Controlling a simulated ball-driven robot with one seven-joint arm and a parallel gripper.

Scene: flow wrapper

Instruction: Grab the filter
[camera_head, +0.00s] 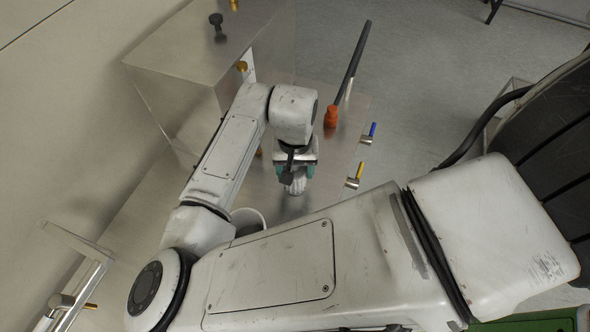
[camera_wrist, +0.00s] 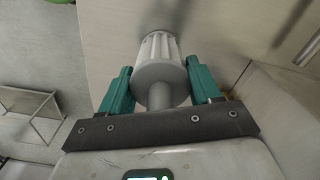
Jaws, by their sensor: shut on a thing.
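The filter (camera_wrist: 160,62) is a light grey, ribbed cylinder with a smooth round end and a narrower neck. In the wrist view it sits between the two green fingers of my gripper (camera_wrist: 160,88), which are shut on it. In the head view my gripper (camera_head: 296,171) is over the metal surface, with the pale ribbed filter (camera_head: 296,185) showing just below its fingers. My arm covers part of the surface nearby. I cannot tell whether the filter touches the surface.
A metal box (camera_head: 185,75) stands behind on the left. A red-orange fitting (camera_head: 331,116) with a dark rod (camera_head: 352,62), a blue-handled valve (camera_head: 370,133) and a yellow-handled valve (camera_head: 356,175) are along the right edge. A white round container (camera_head: 247,217) is partly hidden by my arm.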

